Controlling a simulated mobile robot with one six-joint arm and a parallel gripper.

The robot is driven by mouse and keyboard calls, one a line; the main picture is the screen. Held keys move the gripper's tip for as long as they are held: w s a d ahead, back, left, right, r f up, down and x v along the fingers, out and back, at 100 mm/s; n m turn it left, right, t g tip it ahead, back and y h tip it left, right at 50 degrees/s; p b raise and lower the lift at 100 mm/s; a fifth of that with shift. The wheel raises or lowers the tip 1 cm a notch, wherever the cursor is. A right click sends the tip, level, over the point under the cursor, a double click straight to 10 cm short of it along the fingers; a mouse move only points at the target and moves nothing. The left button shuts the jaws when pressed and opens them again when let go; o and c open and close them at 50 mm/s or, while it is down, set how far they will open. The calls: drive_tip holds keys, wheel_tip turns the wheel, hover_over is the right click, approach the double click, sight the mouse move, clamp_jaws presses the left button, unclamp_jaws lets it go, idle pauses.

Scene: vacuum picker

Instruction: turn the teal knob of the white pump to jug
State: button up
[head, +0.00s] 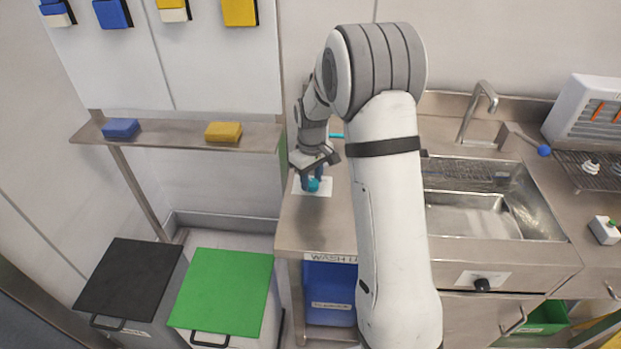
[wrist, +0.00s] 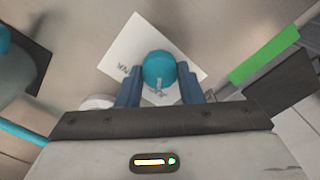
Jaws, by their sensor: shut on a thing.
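The teal knob (wrist: 158,70) sits over a white card (wrist: 124,45) with dark lettering that is only partly readable. The knob has a pale mark on its near side. My gripper (wrist: 160,84) is shut on the knob, with one blue finger on each side of it. In the head view my gripper (head: 311,178) reaches down onto the teal knob (head: 313,185) at the counter's left end, over the white card (head: 326,188). A small white round part (wrist: 97,102) shows beside the left finger. The pump's body is mostly hidden by my arm and gripper.
A teal tube (wrist: 22,131) shows at the wrist view's left edge. The sink (head: 470,213) with its tap (head: 480,105) is right of my arm. A shelf (head: 180,140) with sponges is at left, above a black bin (head: 130,270) and a green-lidded bin (head: 225,285).

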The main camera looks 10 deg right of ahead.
sight(311, 181)
drive_tip(key=o, duration=1)
drive_tip(key=shift+c, duration=0.2)
wheel_tip(311, 181, up, 8)
drive_tip(key=shift+f+b, duration=0.25)
drive_tip(key=shift+b, duration=0.1)
drive_tip(key=shift+r, duration=0.2)
drive_tip(key=shift+s+r, duration=0.15)
drive_tip(key=s+r+m+t, duration=0.1)
drive_tip(key=s+r+m, duration=0.1)
drive_tip(key=s, duration=1.2)
drive_tip(key=s+r+m+t, duration=0.1)
drive_tip(key=s+r+m, duration=0.2)
drive_tip(key=s, duration=1.1)
wheel_tip(311, 181, up, 2)
drive_tip(key=shift+s+r+m+t, duration=0.1)
drive_tip(key=shift+s+m+t, duration=0.2)
drive_tip(key=shift+t, duration=0.1)
